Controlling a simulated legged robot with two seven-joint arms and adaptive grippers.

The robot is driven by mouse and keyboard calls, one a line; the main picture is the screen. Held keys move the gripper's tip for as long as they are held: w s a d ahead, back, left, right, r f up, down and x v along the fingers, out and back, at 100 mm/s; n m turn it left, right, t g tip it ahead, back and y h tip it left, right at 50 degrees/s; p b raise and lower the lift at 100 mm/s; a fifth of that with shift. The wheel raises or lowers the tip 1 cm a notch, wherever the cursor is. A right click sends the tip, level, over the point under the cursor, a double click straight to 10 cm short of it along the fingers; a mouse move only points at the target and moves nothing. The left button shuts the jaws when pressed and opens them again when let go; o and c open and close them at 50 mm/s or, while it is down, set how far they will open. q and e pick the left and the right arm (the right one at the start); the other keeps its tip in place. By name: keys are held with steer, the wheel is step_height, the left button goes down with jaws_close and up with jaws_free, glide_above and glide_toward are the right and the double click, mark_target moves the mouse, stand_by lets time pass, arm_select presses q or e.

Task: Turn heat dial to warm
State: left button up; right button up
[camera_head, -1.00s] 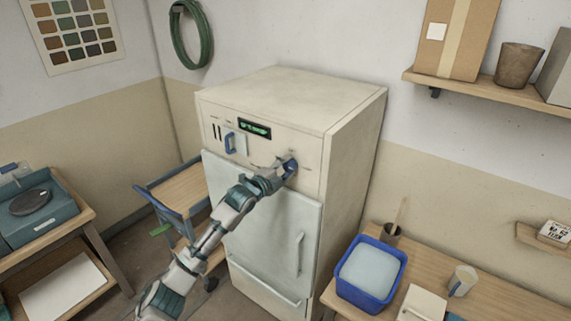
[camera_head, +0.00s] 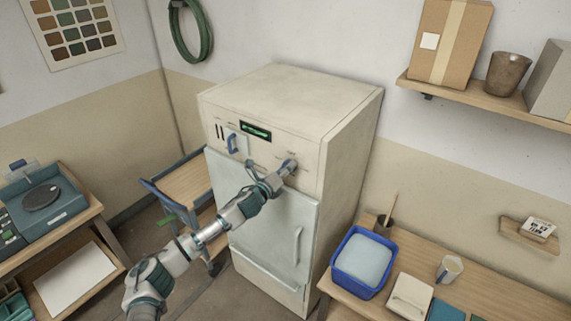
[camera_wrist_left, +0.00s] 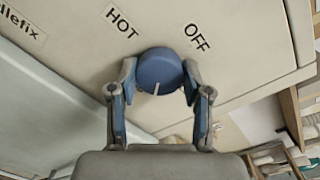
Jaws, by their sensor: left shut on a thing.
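The round blue heat dial (camera_wrist_left: 160,68) is on the upper front panel of the cream cabinet (camera_head: 290,85). In the left wrist view its white pointer mark points toward the bottom of the picture, away from the printed HOT label (camera_wrist_left: 123,22) and OFF label (camera_wrist_left: 197,38). No WARM label can be read. My left gripper (camera_wrist_left: 157,78) is shut on the dial, one finger on each side. In the head view the left gripper (camera_head: 280,177) reaches the panel and mostly covers the dial. My right gripper is not in view.
The cabinet door (camera_head: 285,225) below is closed. A cart (camera_head: 185,190) stands at left. A blue tub (camera_head: 350,285) is on the wooden table at right.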

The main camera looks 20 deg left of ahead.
arm_select(q)
steer(key=shift+s+d+f+m+p, duration=0.15)
steer(key=shift+m+p, duration=0.4)
steer(key=shift+m, duration=0.65)
steer(key=shift+w+a+f+m+p, duration=0.15)
steer(key=shift+m+p, duration=0.35)
steer(key=shift+m, duration=0.7)
steer(key=shift+s+d+f+m+p, duration=0.1)
steer(key=shift+f+m+p, duration=0.15)
steer(key=shift+m+p, duration=0.65)
steer(key=shift+m+b, duration=0.35)
steer(key=shift+m, duration=0.15)
steer(key=o, duration=1.2)
steer(key=shift+c, duration=0.2)
steer(key=shift+w+r, duration=0.1)
steer(key=shift+w, duration=0.1)
